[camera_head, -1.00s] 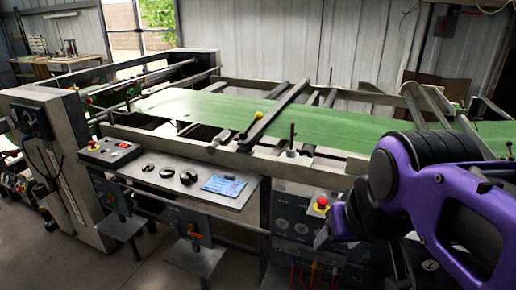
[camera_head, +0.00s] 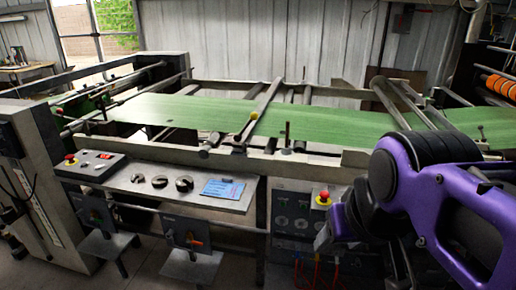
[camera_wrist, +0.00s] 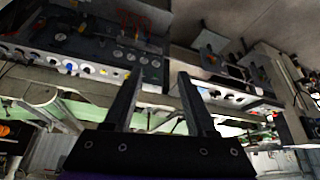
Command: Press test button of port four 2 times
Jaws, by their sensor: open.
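A dark panel with several round fittings (camera_head: 291,208) stands at the machine front, left of my arm. Coloured cables (camera_head: 317,270) hang at its lower part. A red emergency button on a yellow base (camera_head: 323,198) sits at its upper right. My arm hides part of the panel's right side. No port number or test button can be read. In the wrist view, the panel (camera_wrist: 113,50) appears upside down, beyond my gripper (camera_wrist: 159,78). My gripper's fingers are apart, with nothing between them. They appear clear of the panel.
A control desk with knobs and a blue display (camera_head: 223,188) lies left of the panel. Small boxes on stands (camera_head: 186,236) project below it. Green sack material (camera_head: 215,112) runs across the machine. Orange rollers (camera_head: 497,86) show at far right. Some floor is open at lower left.

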